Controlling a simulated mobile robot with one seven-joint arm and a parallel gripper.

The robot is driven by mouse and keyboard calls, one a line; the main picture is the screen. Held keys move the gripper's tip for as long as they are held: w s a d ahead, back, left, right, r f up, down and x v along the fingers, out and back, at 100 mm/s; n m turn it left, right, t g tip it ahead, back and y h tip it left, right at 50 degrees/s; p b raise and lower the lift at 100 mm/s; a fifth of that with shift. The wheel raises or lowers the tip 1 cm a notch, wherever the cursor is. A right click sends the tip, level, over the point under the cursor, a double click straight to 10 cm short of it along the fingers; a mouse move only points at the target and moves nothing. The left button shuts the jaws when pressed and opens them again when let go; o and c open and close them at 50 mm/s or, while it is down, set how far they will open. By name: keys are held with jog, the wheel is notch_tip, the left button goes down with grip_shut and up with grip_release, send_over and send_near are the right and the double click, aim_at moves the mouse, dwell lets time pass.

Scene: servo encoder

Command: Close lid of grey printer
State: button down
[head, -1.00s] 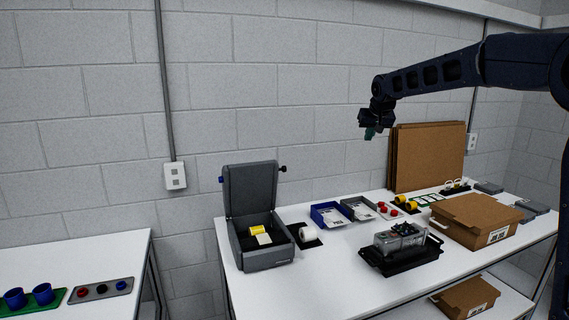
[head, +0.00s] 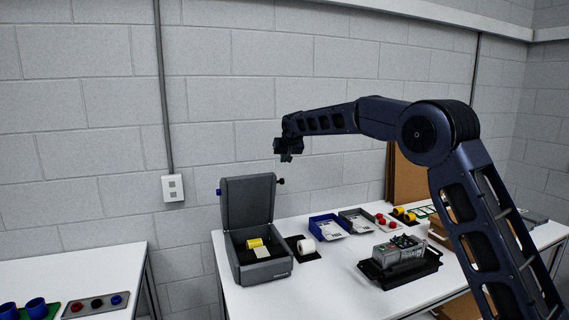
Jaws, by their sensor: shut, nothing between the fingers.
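The grey printer (head: 265,270) stands at the left end of the white table. Its lid (head: 248,201) is open and stands upright at the back, with a blue knob on its left and a black knob on its right. A yellow roll (head: 254,243) with a pale label strip lies inside the body. My gripper (head: 286,158) is shut and empty. It hangs in the air above and to the right of the lid's top edge, apart from it in the picture.
A white roll on a black mat (head: 314,255) lies right of the printer. Blue (head: 328,227) and grey bins stand behind it. A black tray (head: 400,270) holds a grey device. Cardboard boxes are partly hidden by my arm. A second table (head: 100,270) stands at left, across a gap.

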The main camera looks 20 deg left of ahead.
jog(key=shift+w+a+f, duration=0.2)
jog(key=shift+a+f, duration=0.05)
jog(key=shift+f, duration=1)
jog(key=shift+w+a+f, duration=0.2)
jog(key=shift+w+f, duration=0.05)
jog(key=shift+f, duration=1.05)
jog(key=shift+w+a+f, duration=0.2)
jog(key=shift+a+f, duration=0.05)
jog(key=shift+f, duration=1)
jog(key=shift+s+d, duration=0.1)
